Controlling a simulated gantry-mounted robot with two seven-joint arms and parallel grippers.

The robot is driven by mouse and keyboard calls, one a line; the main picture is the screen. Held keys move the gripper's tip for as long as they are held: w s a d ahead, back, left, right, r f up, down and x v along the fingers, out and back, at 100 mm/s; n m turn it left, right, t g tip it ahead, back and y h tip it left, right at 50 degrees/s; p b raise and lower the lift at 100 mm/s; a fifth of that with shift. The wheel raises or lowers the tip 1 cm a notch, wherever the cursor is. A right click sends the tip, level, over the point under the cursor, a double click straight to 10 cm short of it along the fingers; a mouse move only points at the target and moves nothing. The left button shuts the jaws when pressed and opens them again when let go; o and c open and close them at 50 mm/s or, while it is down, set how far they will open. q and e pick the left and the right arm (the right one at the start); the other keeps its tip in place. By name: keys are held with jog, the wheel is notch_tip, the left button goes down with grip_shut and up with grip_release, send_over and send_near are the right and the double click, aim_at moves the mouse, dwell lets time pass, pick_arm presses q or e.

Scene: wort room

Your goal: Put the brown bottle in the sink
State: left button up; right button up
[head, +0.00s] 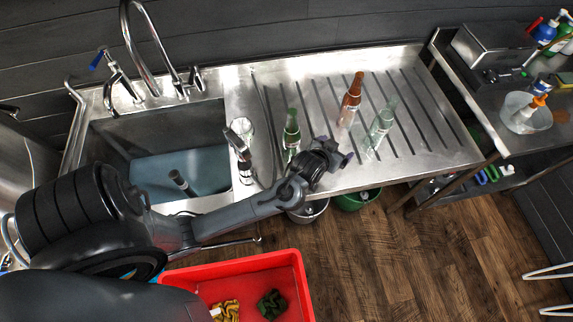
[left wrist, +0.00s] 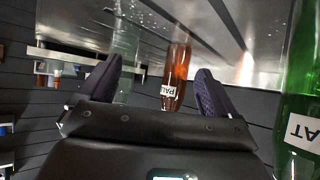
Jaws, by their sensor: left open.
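The brown bottle (head: 351,97) stands upright on the ribbed steel drainboard in the head view. In the left wrist view the brown bottle (left wrist: 176,78) shows ahead, between the two fingers in the picture but beyond their tips. My left gripper (head: 336,158) is open and empty at the front part of the drainboard, apart from the bottle and in front of it. Its two dark fingers show in the left wrist view (left wrist: 155,85). The sink (head: 212,160) is a steel basin at the left with bluish water in it. My right gripper is not in view.
A green bottle (head: 291,135) stands just left of my left gripper, close in the left wrist view (left wrist: 303,85). A clear bottle (head: 380,128) stands right of the brown one. The tap (head: 140,50) rises behind the sink. A red crate (head: 240,268) lies below.

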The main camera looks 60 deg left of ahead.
pick_arm(q)
jog(key=s+d+f+m+g+h, duration=0.1)
jog(key=s+d, duration=0.1)
jog(key=s, duration=0.1)
jog(key=s+d+f+h, duration=0.1)
jog(key=s, duration=0.3)
jog(key=s+d+m+g, duration=0.1)
jog(key=s+d, duration=0.1)
jog(key=s, duration=0.1)
jog(key=shift+s+d+f+m+g+h, duration=0.25)
jog(key=shift+d+f+m+g+h, duration=0.05)
jog(key=shift+d+f+h, duration=0.1)
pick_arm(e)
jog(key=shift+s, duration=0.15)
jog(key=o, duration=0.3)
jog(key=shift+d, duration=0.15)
pick_arm(q)
jog(key=s+d+r+m+g+h, duration=0.1)
jog(key=s+d+m+g, duration=0.2)
jog(key=s, duration=1.1)
jog(key=shift+s+d+g, duration=0.15)
jog(key=shift+s+g, duration=0.1)
jog(key=shift+g, duration=0.25)
